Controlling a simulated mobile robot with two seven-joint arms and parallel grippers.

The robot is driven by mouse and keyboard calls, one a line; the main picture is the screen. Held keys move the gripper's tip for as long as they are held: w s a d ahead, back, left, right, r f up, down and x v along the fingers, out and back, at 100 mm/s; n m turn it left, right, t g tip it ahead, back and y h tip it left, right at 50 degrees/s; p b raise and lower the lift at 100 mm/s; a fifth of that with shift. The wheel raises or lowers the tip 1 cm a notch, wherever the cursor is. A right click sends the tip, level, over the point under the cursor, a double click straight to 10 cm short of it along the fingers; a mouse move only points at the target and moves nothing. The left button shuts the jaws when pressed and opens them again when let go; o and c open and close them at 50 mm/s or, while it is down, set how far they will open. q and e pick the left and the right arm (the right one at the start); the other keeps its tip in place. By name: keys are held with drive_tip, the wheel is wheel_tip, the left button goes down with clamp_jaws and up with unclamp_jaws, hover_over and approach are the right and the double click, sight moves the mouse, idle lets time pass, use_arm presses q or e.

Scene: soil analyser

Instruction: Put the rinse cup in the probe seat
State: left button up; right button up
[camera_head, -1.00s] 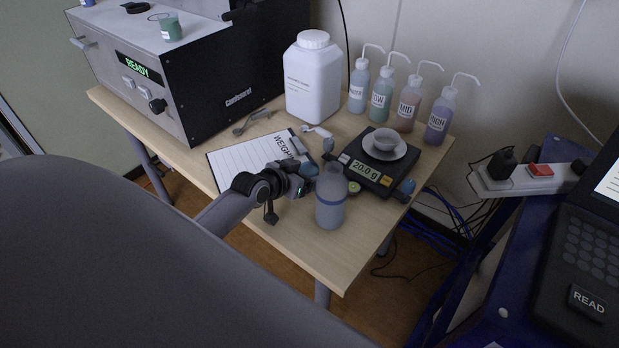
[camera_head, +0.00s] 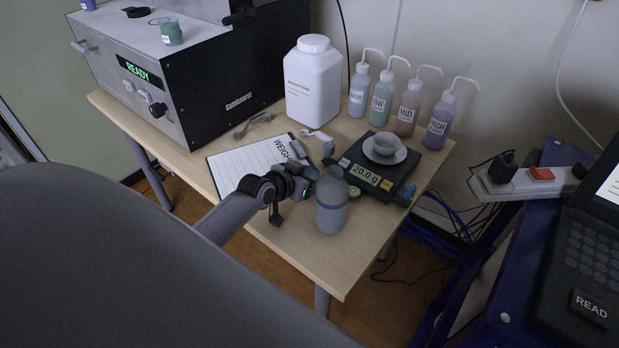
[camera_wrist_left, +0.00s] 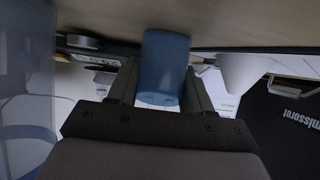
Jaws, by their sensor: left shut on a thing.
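My left gripper (camera_head: 312,176) is shut on a small blue cup (camera_wrist_left: 162,75), which I take to be the rinse cup. The cup sits between both fingers in the left wrist view. In the head view only a bit of blue shows at the fingertips, mostly hidden behind a grey translucent bottle (camera_head: 331,208). The gripper is over the table between the clipboard (camera_head: 243,167) and the scale (camera_head: 383,180); its height is hard to judge. I cannot make out the probe seat for certain. My right gripper is not in view.
The grey bottle stands close beside the gripper. A white jar (camera_head: 313,85) and several wash bottles (camera_head: 411,105) stand at the back. The scale carries a white dish (camera_head: 384,146). The black analyser (camera_head: 220,105) is at the left. The table's front right (camera_head: 335,262) is clear.

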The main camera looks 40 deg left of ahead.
use_arm(q)
drive_tip(key=shift+r, duration=0.2)
drive_tip(key=shift+r+p, duration=0.3)
drive_tip(key=shift+r, duration=1.05)
wheel_tip(320, 180, up, 12)
drive_tip(key=f+p, duration=0.1)
wheel_tip(320, 180, up, 6)
hover_over(309, 168)
drive_tip(key=s+d, duration=0.1)
drive_tip(key=shift+s+d+f, duration=0.1)
drive_tip(key=shift+s+f, duration=0.05)
drive_tip(key=shift+s, duration=0.05)
drive_tip(key=shift+s, duration=0.15)
